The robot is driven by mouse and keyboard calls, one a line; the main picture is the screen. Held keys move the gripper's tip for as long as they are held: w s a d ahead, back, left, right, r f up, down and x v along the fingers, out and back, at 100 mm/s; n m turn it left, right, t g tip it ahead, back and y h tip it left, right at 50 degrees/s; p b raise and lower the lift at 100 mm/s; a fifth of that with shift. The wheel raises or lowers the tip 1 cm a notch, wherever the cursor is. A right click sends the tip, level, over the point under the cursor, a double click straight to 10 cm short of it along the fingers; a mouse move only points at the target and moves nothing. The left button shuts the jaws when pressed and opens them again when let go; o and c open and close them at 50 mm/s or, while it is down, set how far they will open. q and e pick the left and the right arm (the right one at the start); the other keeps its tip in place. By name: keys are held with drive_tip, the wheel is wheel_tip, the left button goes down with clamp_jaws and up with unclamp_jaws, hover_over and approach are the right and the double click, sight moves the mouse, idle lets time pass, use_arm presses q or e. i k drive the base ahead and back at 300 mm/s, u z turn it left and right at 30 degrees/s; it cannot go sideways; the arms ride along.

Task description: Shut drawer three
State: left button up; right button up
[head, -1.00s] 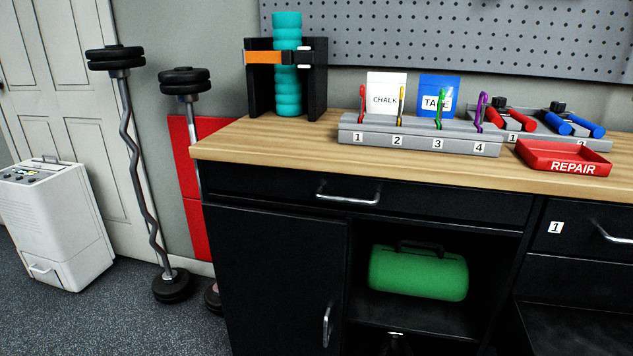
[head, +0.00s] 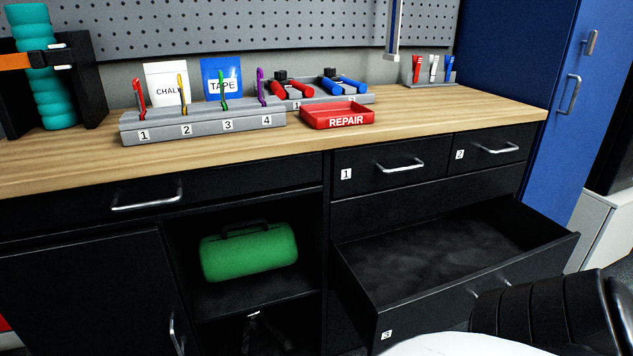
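Drawer three (head: 388,334) is the wide black lower drawer at the right of the workbench, marked with a small "3" label. It is pulled well out, and its inside (head: 430,255) looks empty. Its front faces me, and its handle (head: 492,283) is partly hidden behind a black ribbed part at the lower right, which seems to be mine. Drawer one (head: 387,170) and drawer two (head: 494,150) above it are shut. Neither of my grippers can be seen in the head view.
The wooden worktop (head: 410,128) carries a red REPAIR tray (head: 338,108), a grey numbered rack (head: 205,130) and a teal roller (head: 45,80). A green case (head: 248,254) lies in the open shelf. A blue cabinet (head: 512,55) stands at the right.

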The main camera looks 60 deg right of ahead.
sight(400, 282)
drive_tip(key=z, duration=4.7)
drive_tip(key=k, duration=1)
drive_tip(key=u, duration=1.6)
drive_tip(key=i, duration=1.05)
